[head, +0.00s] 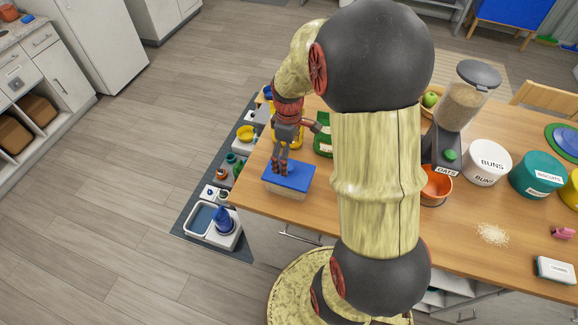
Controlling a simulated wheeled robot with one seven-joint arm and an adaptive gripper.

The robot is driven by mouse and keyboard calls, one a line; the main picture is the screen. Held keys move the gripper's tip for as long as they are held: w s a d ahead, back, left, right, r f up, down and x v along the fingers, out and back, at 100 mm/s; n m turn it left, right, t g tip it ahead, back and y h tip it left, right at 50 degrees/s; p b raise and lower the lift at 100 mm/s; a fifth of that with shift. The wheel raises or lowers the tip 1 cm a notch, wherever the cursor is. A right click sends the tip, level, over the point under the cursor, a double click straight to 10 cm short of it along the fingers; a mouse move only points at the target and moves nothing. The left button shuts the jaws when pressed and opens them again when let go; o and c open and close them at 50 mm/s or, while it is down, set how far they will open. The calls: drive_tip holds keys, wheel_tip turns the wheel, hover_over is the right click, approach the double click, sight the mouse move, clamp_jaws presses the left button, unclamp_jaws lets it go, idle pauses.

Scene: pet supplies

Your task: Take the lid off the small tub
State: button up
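The small tub (285,193) is a pale, boxy container near the left front corner of the wooden table. Its blue lid (296,180) sits on top and looks level. My gripper (279,172) points down over the left part of the lid, with its fingertips at or just above the lid's top. I cannot tell whether they touch it. The fingers look close together, but they are too small to tell whether they are open or shut on anything. My arm covers the middle of the table.
The oats dispenser (463,100), an orange bowl (437,187), a white buns canister (487,162) and a teal canister (536,175) stand right of my arm. Spilled oats (492,234) lie in front. A green item (324,134) stands behind the tub. The table's left edge is close.

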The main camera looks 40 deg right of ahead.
sight(289, 169)
drive_tip(key=shift+d+f+b, duration=0.1)
drive_tip(key=shift+f+b, duration=0.25)
drive_tip(key=shift+f, duration=3.65)
drive_tip(key=c, duration=0.3)
drive_tip(key=shift+s, duration=0.15)
drive_tip(key=c, duration=1.3)
drive_tip(key=shift+f, duration=0.1)
drive_tip(key=shift+c, duration=0.2)
